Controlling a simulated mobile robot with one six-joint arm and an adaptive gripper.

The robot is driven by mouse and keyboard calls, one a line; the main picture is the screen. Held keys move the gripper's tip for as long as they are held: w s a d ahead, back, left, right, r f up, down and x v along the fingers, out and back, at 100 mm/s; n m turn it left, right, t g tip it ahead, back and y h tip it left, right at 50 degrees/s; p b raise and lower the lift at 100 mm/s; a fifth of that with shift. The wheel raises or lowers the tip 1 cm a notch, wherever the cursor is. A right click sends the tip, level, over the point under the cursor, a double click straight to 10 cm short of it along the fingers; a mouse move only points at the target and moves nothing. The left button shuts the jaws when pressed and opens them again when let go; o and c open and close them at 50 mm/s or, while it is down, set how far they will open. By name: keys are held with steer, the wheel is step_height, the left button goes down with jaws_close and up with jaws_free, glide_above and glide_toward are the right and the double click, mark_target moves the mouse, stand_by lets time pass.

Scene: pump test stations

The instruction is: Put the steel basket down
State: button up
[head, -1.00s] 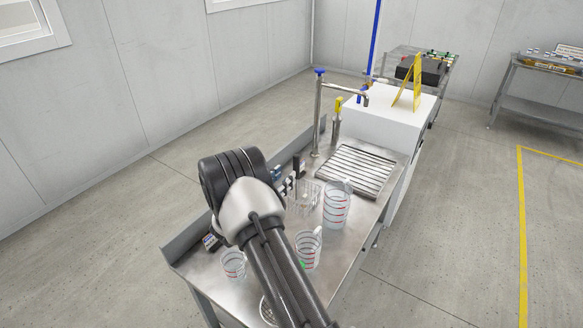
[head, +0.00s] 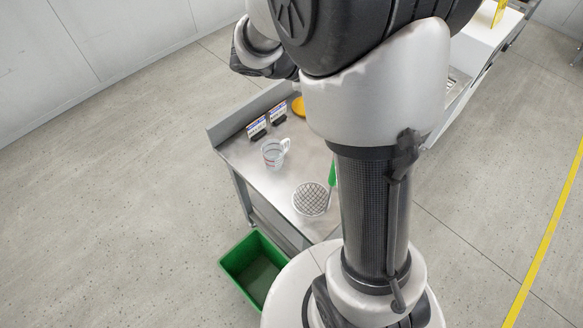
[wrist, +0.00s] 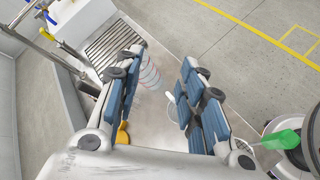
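The steel basket (head: 310,199) is a round wire mesh with a green handle (head: 332,174). In the head view it rests on the steel table (head: 285,178) near its front edge. In the wrist view part of its mesh (wrist: 243,160) and the green handle (wrist: 284,140) show at the lower right, outside my fingers. My gripper (wrist: 162,62) has its two blue-padded fingers well apart, with nothing held between them. It points across the table, away from the basket. In the head view my arm hides my fingers.
A clear measuring jug (head: 273,152) stands behind the basket, with two small labelled stands (head: 257,128) and a yellow item (head: 298,106). A green bin (head: 255,266) stands on the floor.

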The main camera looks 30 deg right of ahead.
steer(key=s+a+r+m+t+y, duration=0.1)
steer(key=s+a+m+t+y, duration=0.2)
steer(key=s+a, duration=0.5)
steer(key=s+a+r+m+t+y, duration=0.2)
steer(key=s+a+m+y, duration=0.4)
steer(key=a, duration=1)
steer(key=shift+s+t+y, duration=0.7)
steer(key=shift+s+y, duration=0.15)
steer(key=shift+y, duration=0.35)
steer(key=shift+o, duration=0.6)
steer(key=shift+c, duration=0.7)
steer(key=shift+d, duration=0.2)
steer(key=shift+c, duration=0.2)
